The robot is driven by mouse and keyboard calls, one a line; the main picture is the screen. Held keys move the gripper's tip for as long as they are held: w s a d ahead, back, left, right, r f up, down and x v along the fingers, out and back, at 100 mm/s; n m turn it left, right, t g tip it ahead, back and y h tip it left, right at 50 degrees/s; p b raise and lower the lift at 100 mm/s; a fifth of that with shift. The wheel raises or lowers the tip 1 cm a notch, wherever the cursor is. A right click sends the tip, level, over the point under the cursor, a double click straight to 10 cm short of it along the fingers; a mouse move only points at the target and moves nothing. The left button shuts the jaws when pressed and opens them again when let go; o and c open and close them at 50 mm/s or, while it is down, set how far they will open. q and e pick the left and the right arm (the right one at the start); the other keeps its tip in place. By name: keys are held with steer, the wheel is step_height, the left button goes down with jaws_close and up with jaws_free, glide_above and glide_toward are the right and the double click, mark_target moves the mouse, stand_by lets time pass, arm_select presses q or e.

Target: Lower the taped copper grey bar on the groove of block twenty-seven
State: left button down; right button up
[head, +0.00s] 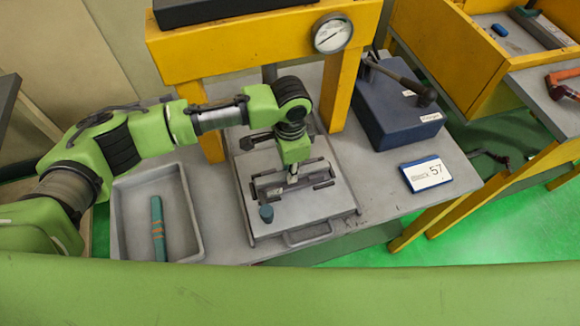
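My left gripper (293,178) points down over a grey block (290,207) with dark parts on its top, on the plate of the yellow press. The fingertips are small and partly hidden, so I cannot tell whether they are open or hold a bar. The block's groove is not clear, and I see no number twenty-seven; a blue-framed card (426,173) beside the press reads 57. A teal bar with orange bands (158,228) lies in a grey tray (190,215) at left. No plainly grey taped bar can be made out. My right gripper is out of view.
The yellow press frame (185,56) with a round gauge (332,34) stands behind my gripper. The table is bare around the card.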

arm_select(q)
steer(key=c, duration=1.8)
jaws_free()
steer(key=shift+c, duration=0.2)
steer(key=o, duration=0.4)
step_height(320, 180, up, 9)
steer(key=p, duration=0.9)
